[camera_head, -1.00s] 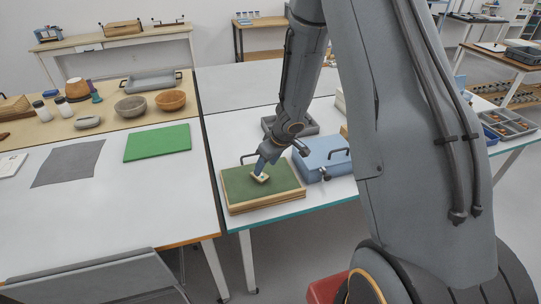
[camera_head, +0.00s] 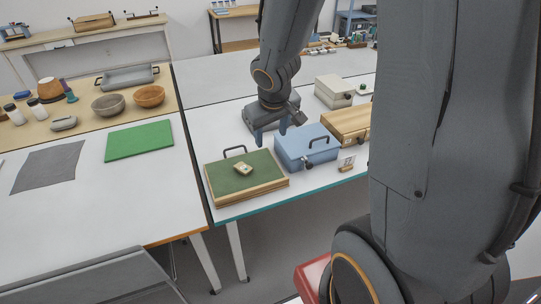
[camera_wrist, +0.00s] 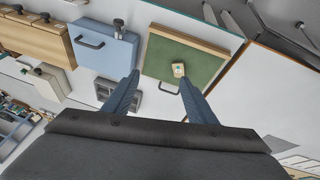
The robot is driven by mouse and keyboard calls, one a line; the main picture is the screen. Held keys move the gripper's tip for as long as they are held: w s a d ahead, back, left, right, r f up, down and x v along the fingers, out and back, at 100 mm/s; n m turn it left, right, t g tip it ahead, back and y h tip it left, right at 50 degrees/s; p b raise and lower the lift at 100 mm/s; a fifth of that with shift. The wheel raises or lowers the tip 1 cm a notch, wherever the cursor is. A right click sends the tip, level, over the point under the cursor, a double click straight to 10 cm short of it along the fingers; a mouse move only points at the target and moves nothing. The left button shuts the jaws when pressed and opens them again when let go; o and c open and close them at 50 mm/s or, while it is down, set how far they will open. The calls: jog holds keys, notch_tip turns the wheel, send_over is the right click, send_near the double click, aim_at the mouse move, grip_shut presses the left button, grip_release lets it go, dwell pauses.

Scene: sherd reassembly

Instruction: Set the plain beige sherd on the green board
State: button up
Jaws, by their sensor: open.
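A small beige sherd (camera_head: 243,169) lies on the green top of a flat wood-edged case (camera_head: 222,181), near its middle. It also shows in the wrist view (camera_wrist: 178,69), with a small teal mark on its face. A separate bright green board (camera_head: 140,141) lies on the white table to the left, with nothing on it. My gripper (camera_head: 270,134) is open and empty, behind and to the right of the sherd, apart from it. Its two blue fingers (camera_wrist: 160,79) are spread wide in the wrist view.
A blue case (camera_head: 305,148) with a handle stands right of the green-topped case, with a wooden case (camera_head: 347,125) beyond. A grey cloth (camera_head: 48,167) lies left of the green board. Bowls (camera_head: 149,96) stand behind it. A gap runs between the tables.

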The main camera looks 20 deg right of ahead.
jog(key=s+a+r+g, duration=0.1)
jog(key=s+a, duration=0.1)
jog(key=s, duration=0.3)
jog(key=s+a+r+m+g+y, duration=0.1)
jog(key=s+a, duration=0.1)
jog(key=s, duration=0.4)
jog(key=shift+s+a+r+m, duration=0.2)
jog(key=shift+a+r+m, duration=0.1)
jog(key=shift+a+r, duration=0.1)
notch_tip(320, 180, down, 7)
jog(key=b, duration=0.6)
jog(key=shift+g, duration=0.4)
jog(key=shift+r, duration=0.1)
